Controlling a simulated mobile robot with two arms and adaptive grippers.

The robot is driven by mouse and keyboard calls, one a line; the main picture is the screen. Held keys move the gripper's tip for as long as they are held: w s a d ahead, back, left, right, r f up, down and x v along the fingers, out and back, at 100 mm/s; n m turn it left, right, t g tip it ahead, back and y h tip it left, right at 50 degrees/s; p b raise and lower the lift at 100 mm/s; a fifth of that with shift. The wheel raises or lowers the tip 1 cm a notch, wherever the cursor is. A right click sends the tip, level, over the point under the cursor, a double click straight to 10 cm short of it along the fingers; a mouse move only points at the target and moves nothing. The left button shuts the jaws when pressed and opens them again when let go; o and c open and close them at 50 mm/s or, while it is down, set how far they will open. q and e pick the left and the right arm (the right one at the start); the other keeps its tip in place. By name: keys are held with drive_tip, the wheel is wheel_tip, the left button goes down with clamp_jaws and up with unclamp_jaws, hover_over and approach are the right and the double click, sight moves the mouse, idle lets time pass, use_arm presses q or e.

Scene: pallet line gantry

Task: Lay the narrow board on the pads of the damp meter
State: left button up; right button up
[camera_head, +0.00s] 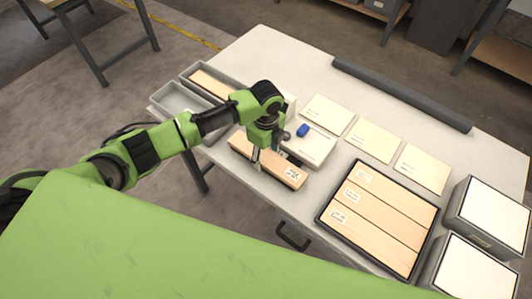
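A narrow wooden board (283,172) with a white label near its right end lies at the front of the table, left of the tray of boards. My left gripper (263,161) points down over the middle of this board, with a finger at its near side. The far finger is largely hidden, so I cannot tell whether the gripper is closed on the board. A white device with a blue part, seemingly the damp meter (313,150), stands just behind and right of the board. My arm hides part of it, and its pads cannot be made out. My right gripper is out of view.
A dark tray (319,219) holds three labelled boards. Three pale cards (375,142) lie behind it. Two grey boxes with white tops (493,215) stand at the right. A long grey bar (400,92) edges the back. Left are an empty grey bin (178,101) and another bin holding a board (209,84).

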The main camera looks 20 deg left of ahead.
sight(266, 157)
use_arm(q)
drive_tip(key=shift+r, duration=0.1)
wheel_tip(266, 157, up, 12)
drive_tip(key=b, duration=0.1)
drive_tip(key=shift+b, duration=0.4)
idle(0.5)
